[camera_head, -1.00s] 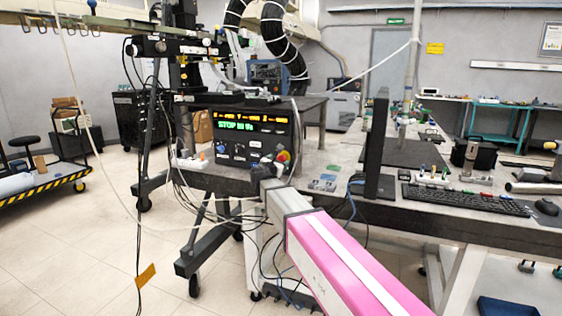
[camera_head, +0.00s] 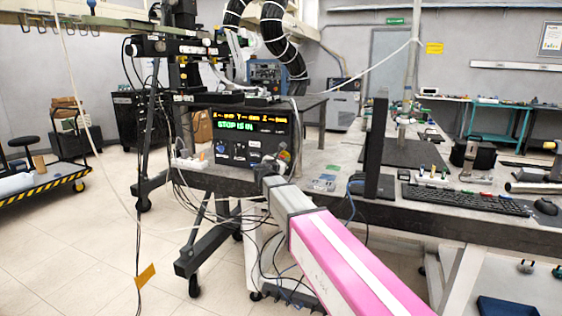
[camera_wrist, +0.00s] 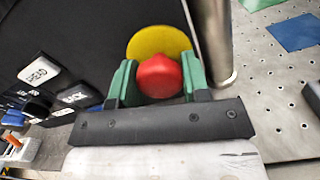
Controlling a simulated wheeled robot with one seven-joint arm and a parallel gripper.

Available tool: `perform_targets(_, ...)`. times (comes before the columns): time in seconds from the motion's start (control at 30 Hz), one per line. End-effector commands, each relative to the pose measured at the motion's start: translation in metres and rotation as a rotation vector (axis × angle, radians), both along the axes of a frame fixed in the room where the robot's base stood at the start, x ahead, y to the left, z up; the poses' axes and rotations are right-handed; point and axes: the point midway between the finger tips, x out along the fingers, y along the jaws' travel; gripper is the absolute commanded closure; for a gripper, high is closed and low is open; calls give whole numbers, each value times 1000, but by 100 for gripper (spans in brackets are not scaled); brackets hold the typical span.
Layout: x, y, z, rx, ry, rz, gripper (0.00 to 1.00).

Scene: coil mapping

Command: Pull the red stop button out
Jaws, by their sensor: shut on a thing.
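The red stop button (camera_wrist: 160,77) sits in front of a round yellow plate (camera_wrist: 158,41) on the black control box in the wrist view. My gripper (camera_wrist: 159,72) has one green finger on each side of the button and is shut on it. In the head view my gripper (camera_head: 277,167) is at the right end of the control box (camera_head: 207,137) front, and the button is hidden there. The box's display (camera_head: 236,125) shows a green line that reads "STOP IS IN".
White labelled keys (camera_wrist: 39,72) lie left of the button. A metal post (camera_wrist: 211,40) stands close on the right, beside a perforated table top (camera_wrist: 270,75). In the head view a dark upright panel (camera_head: 379,150) and a keyboard (camera_head: 465,200) are to the right.

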Motion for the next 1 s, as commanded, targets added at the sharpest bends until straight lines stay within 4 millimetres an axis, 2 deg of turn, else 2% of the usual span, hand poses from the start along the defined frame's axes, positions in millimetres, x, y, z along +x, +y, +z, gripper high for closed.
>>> perform_targets(0.1,-13,4,0,0,1,1,100)
perform_targets(0.33,-14,4,0,0,1,0,100)
perform_targets(0.37,-14,4,0,0,1,0,54)
perform_targets(0.43,-14,4,0,0,1,-1,31)
perform_targets(0.77,-15,5,0,0,0,0,31)
perform_targets(0.87,-23,7,0,0,0,0,31)
perform_targets(1.0,-46,15,0,0,0,2,31)
